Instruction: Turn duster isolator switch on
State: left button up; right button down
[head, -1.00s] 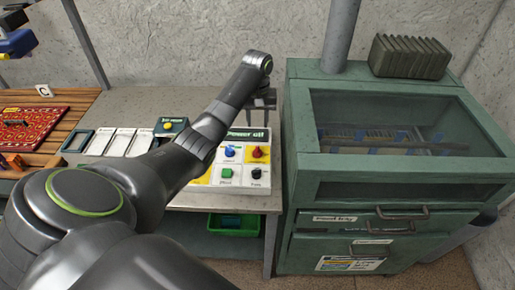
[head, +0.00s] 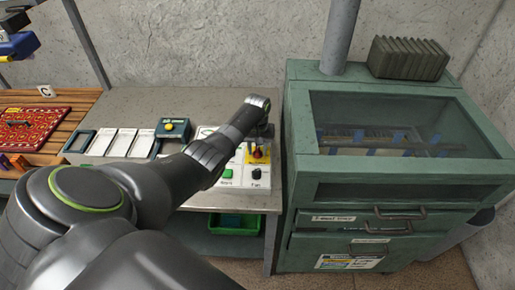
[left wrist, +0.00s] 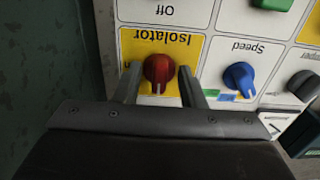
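The isolator switch is a red knob (left wrist: 158,68) on a yellow square labelled "Isolator", upside down in the left wrist view. It also shows in the head view as a red and yellow spot (head: 259,155) on the white control panel (head: 241,186). My left gripper (left wrist: 159,75) is open, with one finger on each side of the red knob. Gaps seem to show between the knob and the fingers; contact cannot be told. In the head view the left gripper (head: 261,134) is over the panel's upper right part. My right gripper is not in view.
A blue speed knob (left wrist: 240,76) sits right beside the isolator in the wrist view. A green button (head: 227,174) and black fan knob (head: 256,174) are on the panel's front row. The green cabinet (head: 300,225) stands close on the right. White trays (head: 120,142) lie left.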

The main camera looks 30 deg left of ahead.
pick_arm(q)
jog(key=shift+c, duration=0.5)
jog(key=c, duration=0.5)
